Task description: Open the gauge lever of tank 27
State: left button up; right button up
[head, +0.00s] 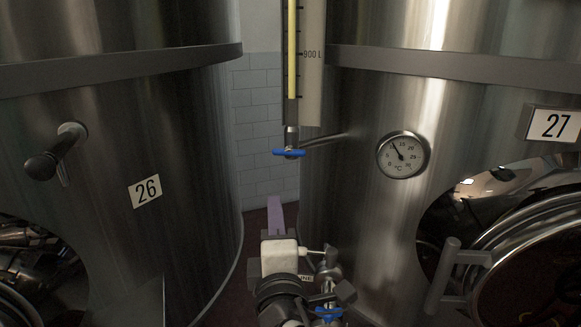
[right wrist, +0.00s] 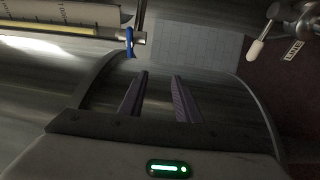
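Tank 27 (head: 350,200) is the steel tank on the right, with its number plate (head: 556,124). A gauge with a yellow column (head: 292,50) stands at its left edge. The blue gauge lever (head: 289,153) sits at the foot of the gauge and lies about level across the picture. It also shows in the right wrist view (right wrist: 129,42), beyond and left of the fingertips. My right gripper (head: 275,205) is below the lever in the head view and apart from it. In the right wrist view its two purple fingers (right wrist: 160,75) are spread with nothing between them. My left gripper is out of view.
Tank 26 (head: 140,240) stands at left, with a dark-handled tap (head: 60,150). A round dial (head: 403,155) and a round hatch (head: 530,270) are on tank 27. Another blue lever (head: 328,312) is low beside my right arm. A white-handled lever (right wrist: 255,50) shows in the right wrist view.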

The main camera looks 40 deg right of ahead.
aim_at(290, 154)
notch_tip(290, 154, up, 6)
jog(key=s+d+m+h, duration=0.1)
jog(key=d+h, duration=0.1)
jog(key=h, duration=0.1)
jog(key=shift+y, duration=0.3)
jog(key=p+x, duration=0.1)
jog(key=x, duration=0.7)
jog(key=shift+w+d+p, duration=0.1)
jog(key=shift+d+p, duration=0.15)
jog(key=shift+p, duration=0.1)
jog(key=shift+w+d, duration=0.3)
jog(key=shift+w, duration=0.1)
grip_shut()
